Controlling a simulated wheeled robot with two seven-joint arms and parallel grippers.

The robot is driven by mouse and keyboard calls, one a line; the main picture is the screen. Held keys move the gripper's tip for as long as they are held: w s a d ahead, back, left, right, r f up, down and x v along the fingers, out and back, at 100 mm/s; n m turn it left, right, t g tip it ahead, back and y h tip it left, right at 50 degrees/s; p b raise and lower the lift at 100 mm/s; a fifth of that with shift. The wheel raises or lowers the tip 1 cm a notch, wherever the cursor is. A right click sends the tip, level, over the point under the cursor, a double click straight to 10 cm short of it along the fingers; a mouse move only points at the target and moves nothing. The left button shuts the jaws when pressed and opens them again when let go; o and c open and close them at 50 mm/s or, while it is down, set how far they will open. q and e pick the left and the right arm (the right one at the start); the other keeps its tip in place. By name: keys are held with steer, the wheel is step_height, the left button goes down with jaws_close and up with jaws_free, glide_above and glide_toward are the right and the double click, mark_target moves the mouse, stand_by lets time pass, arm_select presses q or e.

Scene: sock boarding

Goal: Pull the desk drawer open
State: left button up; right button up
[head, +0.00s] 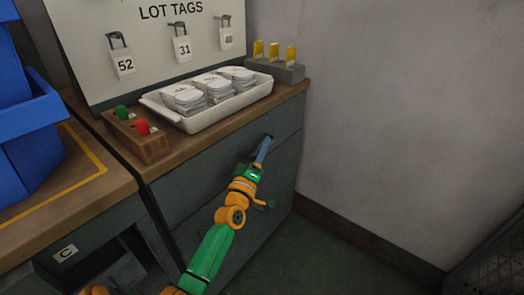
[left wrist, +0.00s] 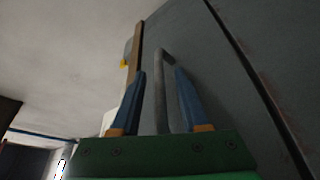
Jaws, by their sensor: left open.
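The grey desk drawer (head: 205,175) is the upper front under the wooden top, and it looks shut, flush with the desk. Its bar handle (left wrist: 160,85) shows in the left wrist view, standing between the two blue fingers. My left gripper (head: 264,149) is at the upper drawer front in the head view; it also shows in the left wrist view (left wrist: 160,74). It is open, with a finger on either side of the handle and visible gaps. In the head view the gripper hides most of the handle. My right gripper is not in view.
On the desktop are a white tray (head: 222,117) of tag stacks, a wooden block (head: 151,149) with green and red knobs, and a grey holder (head: 283,73) with yellow pieces. Blue bins (head: 30,125) stand left. A wall (head: 400,120) rises right; floor before the drawers is clear.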

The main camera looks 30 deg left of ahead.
arm_select(q)
jaws_close()
stand_by(1.4)
